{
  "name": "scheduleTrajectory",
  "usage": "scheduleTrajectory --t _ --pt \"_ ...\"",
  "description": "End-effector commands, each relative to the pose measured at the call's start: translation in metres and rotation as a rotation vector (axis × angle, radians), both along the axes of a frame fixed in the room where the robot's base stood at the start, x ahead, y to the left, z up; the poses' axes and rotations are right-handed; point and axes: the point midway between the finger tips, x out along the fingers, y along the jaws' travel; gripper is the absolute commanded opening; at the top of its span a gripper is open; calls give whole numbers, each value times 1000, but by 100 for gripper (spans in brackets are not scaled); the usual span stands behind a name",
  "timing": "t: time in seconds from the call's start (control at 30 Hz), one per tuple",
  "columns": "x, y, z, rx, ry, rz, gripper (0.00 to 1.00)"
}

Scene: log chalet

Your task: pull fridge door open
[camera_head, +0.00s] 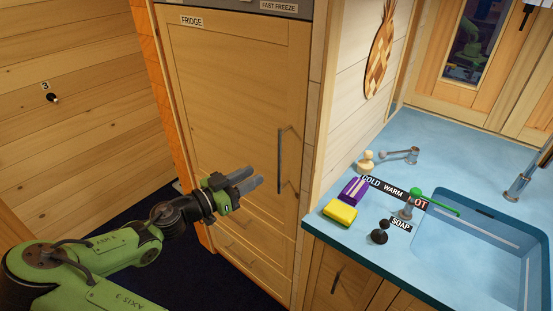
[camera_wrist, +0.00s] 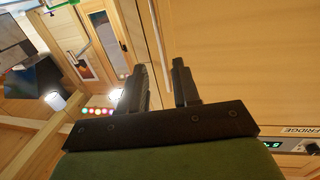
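The fridge door (camera_head: 230,100) is a tall wooden panel under a "FRIDGE" label, and it looks shut. Its handle (camera_head: 280,160) is a thin dark upright bar on the door's right side. My gripper (camera_head: 256,177) is in front of the door, left of the handle in the picture and apart from it. Its two fingers point right, toward the handle's lower part. In the wrist view my gripper (camera_wrist: 160,72) shows a gap between the fingers with nothing held.
A blue counter (camera_head: 440,150) with a sink (camera_head: 490,235) stands right of the fridge. A yellow sponge (camera_head: 341,212), a purple box (camera_head: 354,190) and a dark knob (camera_head: 380,235) are near its front edge. A plank wall (camera_head: 70,90) is at left; dark floor lies between.

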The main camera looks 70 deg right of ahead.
Motion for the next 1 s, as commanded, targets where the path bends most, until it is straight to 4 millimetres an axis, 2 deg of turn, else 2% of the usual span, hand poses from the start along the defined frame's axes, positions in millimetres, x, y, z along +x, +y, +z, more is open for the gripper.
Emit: scheduleTrajectory --t 0.2,0.4,0.53,0.77,0.97,1.0 --pt "-33 -46 0 1 0 -6 31" --pt "-54 -76 0 2 0 -3 31" --pt "-58 -84 -1 4 -1 1 31" --pt "-58 -85 -1 4 -1 1 31" --pt "-58 -84 -1 4 -1 1 1" --pt "-58 -84 -1 4 -1 1 0"
